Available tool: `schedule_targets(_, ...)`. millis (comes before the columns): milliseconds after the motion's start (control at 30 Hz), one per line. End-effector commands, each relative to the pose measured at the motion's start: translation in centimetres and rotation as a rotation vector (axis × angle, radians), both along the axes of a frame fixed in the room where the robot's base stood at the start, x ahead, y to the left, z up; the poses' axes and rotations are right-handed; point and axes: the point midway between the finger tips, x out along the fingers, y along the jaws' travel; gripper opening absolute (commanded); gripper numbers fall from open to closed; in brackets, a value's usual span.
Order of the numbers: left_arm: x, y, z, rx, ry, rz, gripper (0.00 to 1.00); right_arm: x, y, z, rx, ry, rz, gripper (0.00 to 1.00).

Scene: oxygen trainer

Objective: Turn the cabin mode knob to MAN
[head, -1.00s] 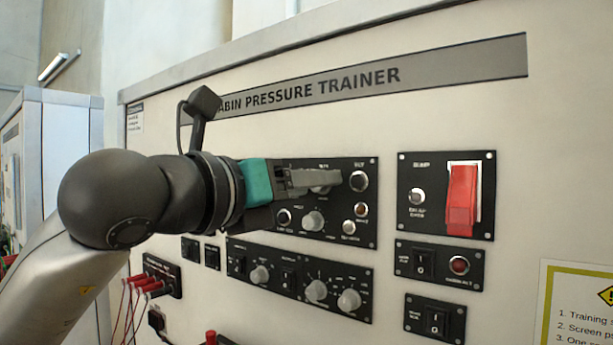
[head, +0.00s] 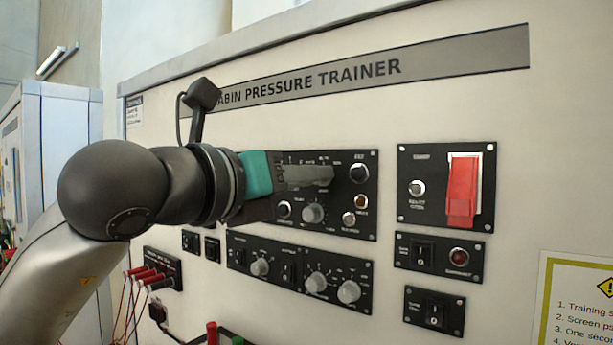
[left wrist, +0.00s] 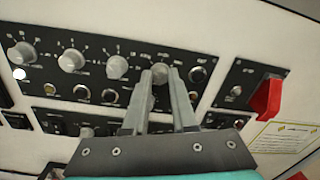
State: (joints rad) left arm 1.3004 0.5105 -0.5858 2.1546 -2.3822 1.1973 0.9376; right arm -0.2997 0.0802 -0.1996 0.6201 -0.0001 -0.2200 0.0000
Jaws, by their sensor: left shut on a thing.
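My left gripper (head: 328,178) reaches in from the left to the upper black panel. In the left wrist view its two grey fingers (left wrist: 160,82) are shut on a grey knob (left wrist: 160,71), the rightmost in the top row of that panel. I take this as the cabin mode knob, but its label is too small to read. In the head view the fingers hide the knob, so its pointer direction cannot be told. Small scale marks show just above the fingers. My right gripper is not in view.
Below the fingers is another knob (head: 313,213) on the same panel. A lower knob panel (head: 288,271) is underneath. To the right are a red guarded switch (head: 462,188) and small switch panels. Red-plugged cables (head: 150,275) hang at lower left.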

Motion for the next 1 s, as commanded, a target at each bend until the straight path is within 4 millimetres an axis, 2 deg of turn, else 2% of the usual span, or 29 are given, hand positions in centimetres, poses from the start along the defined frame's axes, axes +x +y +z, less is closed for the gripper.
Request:
schedule_targets(267, 0.0, 0.0, -0.1, 0.025, -0.02, -0.001, 0.0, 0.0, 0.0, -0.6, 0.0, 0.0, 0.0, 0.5)
schedule_targets(467, -0.1, 0.0, -0.1, 0.106, -0.082, 0.001, 0.0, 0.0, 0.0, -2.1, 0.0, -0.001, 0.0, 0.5)
schedule_targets(1000, -0.1, -0.1, -0.1, 0.502, -0.37, 0.002, 0.0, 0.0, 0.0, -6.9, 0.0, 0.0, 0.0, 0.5)
